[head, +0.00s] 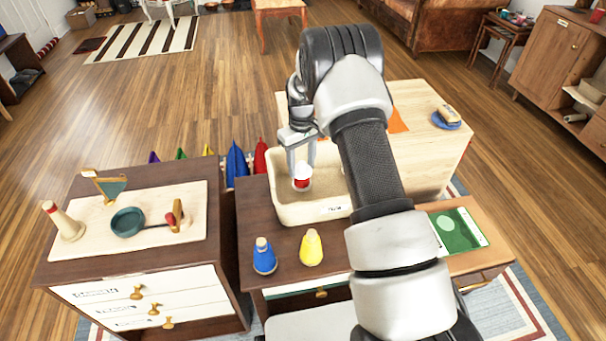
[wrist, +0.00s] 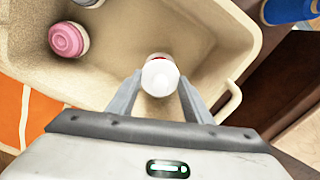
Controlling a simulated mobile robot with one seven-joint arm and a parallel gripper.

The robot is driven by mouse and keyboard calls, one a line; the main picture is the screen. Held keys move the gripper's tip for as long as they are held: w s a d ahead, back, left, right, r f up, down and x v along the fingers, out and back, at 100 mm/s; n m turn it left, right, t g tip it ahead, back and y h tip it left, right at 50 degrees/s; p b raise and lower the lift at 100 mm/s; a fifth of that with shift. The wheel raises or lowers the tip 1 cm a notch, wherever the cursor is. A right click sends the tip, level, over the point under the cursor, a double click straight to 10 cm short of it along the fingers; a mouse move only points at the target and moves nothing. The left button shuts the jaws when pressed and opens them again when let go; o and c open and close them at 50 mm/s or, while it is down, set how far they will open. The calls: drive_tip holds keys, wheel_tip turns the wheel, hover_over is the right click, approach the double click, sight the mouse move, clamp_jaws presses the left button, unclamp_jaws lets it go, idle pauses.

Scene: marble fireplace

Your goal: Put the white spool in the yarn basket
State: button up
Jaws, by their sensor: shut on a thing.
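The white spool (head: 302,172), white on top with a red band or yarn below, is held between the two fingers of my gripper (head: 302,160). In the wrist view its round white end (wrist: 160,77) shows between the fingertips. The beige yarn basket (head: 298,212), with a small label on its front, stands on the dark wood cabinet. The spool hangs over the basket's opening; how far above its floor I cannot tell. In the wrist view a pink spool (wrist: 68,40) lies inside the basket. My arm hides the basket's right side in the head view.
A blue cone spool (head: 264,257) and a yellow cone spool (head: 311,248) stand in front of the basket. A board (head: 95,240) with a teal pan (head: 128,221) lies on the left cabinet. A green card (head: 457,231) is at the right.

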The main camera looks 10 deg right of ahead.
sight(302, 170)
drive_tip(key=shift+f, duration=1.55)
drive_tip(key=shift+f, duration=0.1)
drive_tip(key=shift+f+b, duration=0.15)
drive_tip(key=shift+b, duration=0.25)
drive_tip(key=o, duration=1.4)
